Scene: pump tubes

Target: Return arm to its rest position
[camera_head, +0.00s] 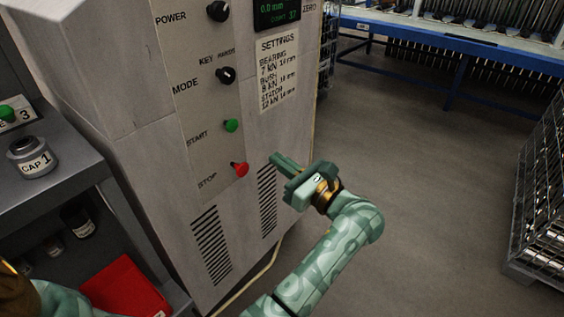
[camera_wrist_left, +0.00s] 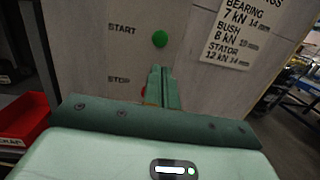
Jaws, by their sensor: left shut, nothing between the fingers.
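My left gripper (camera_head: 275,159) is shut and empty, in front of the grey machine cabinet (camera_head: 150,170). In the head view its fingertips are right of the red STOP button (camera_head: 240,169), with a visible gap between them. In the left wrist view the shut fingers (camera_wrist_left: 158,72) point at the panel, below the green START button (camera_wrist_left: 160,39). They hide most of the red button there. The START button also shows in the head view (camera_head: 231,125). My right gripper is not in view.
A shelf unit (camera_head: 75,175) with a jar marked CAP 1 (camera_head: 35,158) and a red bin (camera_head: 125,288) stands at the left. A wire cage (camera_head: 545,190) stands at the right and a blue-framed bench (camera_head: 430,36) at the back. The floor between is clear.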

